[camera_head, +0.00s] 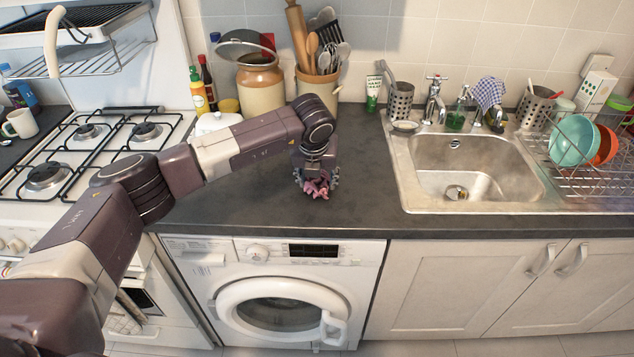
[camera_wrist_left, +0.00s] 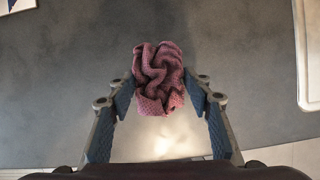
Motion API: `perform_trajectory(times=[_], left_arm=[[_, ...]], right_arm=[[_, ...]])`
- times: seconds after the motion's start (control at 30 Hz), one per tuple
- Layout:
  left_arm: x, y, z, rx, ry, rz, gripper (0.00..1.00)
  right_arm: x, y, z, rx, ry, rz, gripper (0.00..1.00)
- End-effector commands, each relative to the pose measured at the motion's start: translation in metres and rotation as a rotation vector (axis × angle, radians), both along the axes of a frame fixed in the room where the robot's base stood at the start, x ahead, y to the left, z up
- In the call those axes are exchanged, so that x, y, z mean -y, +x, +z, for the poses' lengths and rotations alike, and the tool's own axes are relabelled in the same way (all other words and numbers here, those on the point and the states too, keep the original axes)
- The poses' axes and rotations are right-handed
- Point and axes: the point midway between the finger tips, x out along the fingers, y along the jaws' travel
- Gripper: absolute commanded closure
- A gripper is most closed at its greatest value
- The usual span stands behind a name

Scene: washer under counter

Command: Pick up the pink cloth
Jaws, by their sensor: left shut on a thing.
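The pink cloth (camera_head: 316,187) is a small crumpled bundle at the dark counter, above the washing machine, in the head view. My left gripper (camera_head: 316,180) points down over it, with its fingers around the cloth. In the left wrist view the cloth (camera_wrist_left: 158,78) sits between the fingertips of my left gripper (camera_wrist_left: 160,88), which is shut on it. I cannot tell whether the cloth still touches the counter. My right gripper is in neither view.
A steel sink (camera_head: 470,170) lies right of the gripper, with a dish rack (camera_head: 580,150) beyond it. A gas hob (camera_head: 90,150) is at the left. Jars and a utensil pot (camera_head: 318,88) stand behind. The washing machine (camera_head: 275,290) is below, door shut. The counter (camera_head: 240,200) around the cloth is clear.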

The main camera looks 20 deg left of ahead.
Motion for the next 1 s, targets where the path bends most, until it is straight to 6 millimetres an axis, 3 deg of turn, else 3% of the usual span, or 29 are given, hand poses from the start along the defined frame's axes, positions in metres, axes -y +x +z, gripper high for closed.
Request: perform_trajectory(times=[0.27,0.5,0.7,1.0], left_arm=[[0.0,0.002,0.041,0.006,-0.001,0.0,0.63],[0.001,0.002,0.112,0.008,-0.001,0.0,0.63],[0.0,0.001,0.161,0.005,-0.001,0.0,0.63],[0.0,0.0,0.194,0.001,0.0,0.0,0.63]], right_arm=[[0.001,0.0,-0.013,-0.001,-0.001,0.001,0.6],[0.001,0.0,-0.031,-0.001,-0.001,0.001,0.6],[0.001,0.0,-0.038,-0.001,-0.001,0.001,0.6],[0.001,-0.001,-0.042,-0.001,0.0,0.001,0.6]])
